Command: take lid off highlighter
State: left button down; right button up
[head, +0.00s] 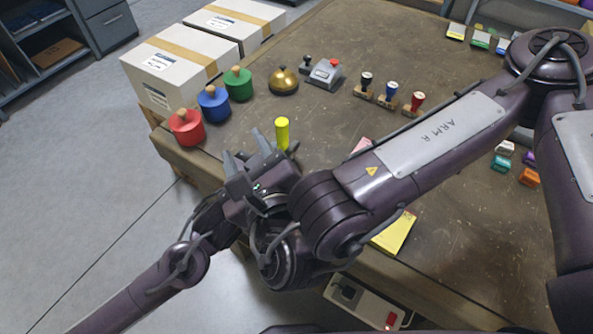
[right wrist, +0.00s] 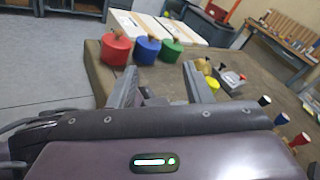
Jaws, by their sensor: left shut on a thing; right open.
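The highlighter (head: 282,131) is a bright yellow upright cylinder near the table's left front edge. It also shows as a small yellow patch beside the right-hand finger in the right wrist view (right wrist: 213,83). My left gripper (head: 284,153) is shut on its lower part, mostly hidden behind my right wrist. I cannot make out the seam between lid and body. My right gripper (head: 245,160) is open and empty, just left of the highlighter. In the right wrist view its two fingers (right wrist: 160,85) stand apart, and the highlighter is outside them.
Red (head: 187,127), blue (head: 213,104) and green (head: 239,84) knobbed containers stand along the table's left edge. A brass bell (head: 283,81), a grey device (head: 325,74) and several stamps (head: 390,94) stand behind. White boxes (head: 175,77) are at back left. The table (head: 330,125) between is clear.

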aim_at(282, 121)
jog(key=s+d+m+t+h, duration=0.1)
jog(key=s+d+m+h, duration=0.25)
jog(key=d+m, duration=0.4)
jog(key=shift+y, duration=0.25)
jog(key=w, duration=0.3)
jog(key=w+a, duration=0.1)
jog(key=w, duration=0.3)
jog(key=w+f, duration=0.1)
jog(key=w, duration=0.3)
jog(key=shift+a, duration=0.4)
grip_shut()
jog(key=shift+r, duration=0.15)
jog(key=shift+r, duration=1)
